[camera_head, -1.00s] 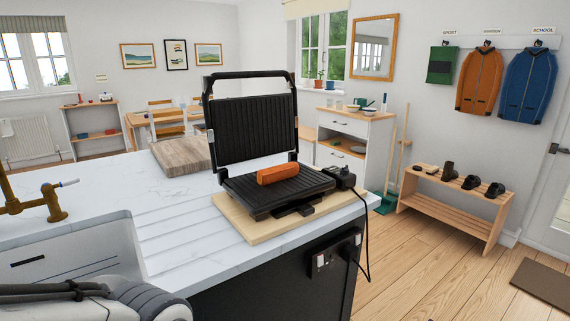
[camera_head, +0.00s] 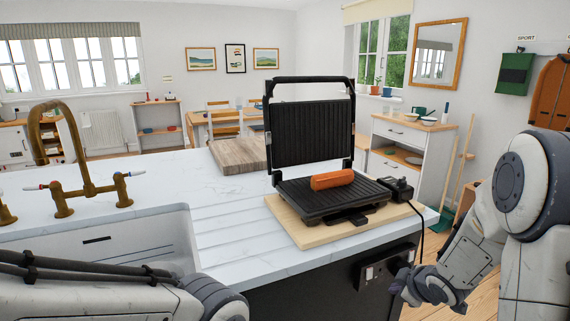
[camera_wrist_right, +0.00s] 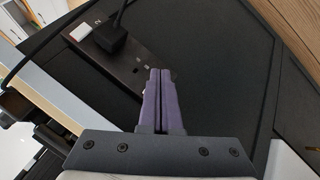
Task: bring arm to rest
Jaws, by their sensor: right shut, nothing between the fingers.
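My right arm comes in from the right in the head view. Its gripper (camera_head: 402,283) is in front of the dark end panel of the counter, close to the wall socket. In the right wrist view the two purple fingers (camera_wrist_right: 160,100) are together with nothing between them. They point at the dark panel (camera_wrist_right: 215,75) beside the socket plate (camera_wrist_right: 125,62); I cannot tell whether they touch it. Part of my left arm shows at the lower left of the head view, but its gripper is out of sight.
A sink (camera_head: 150,238) with a brass tap (camera_head: 88,190) is at left.

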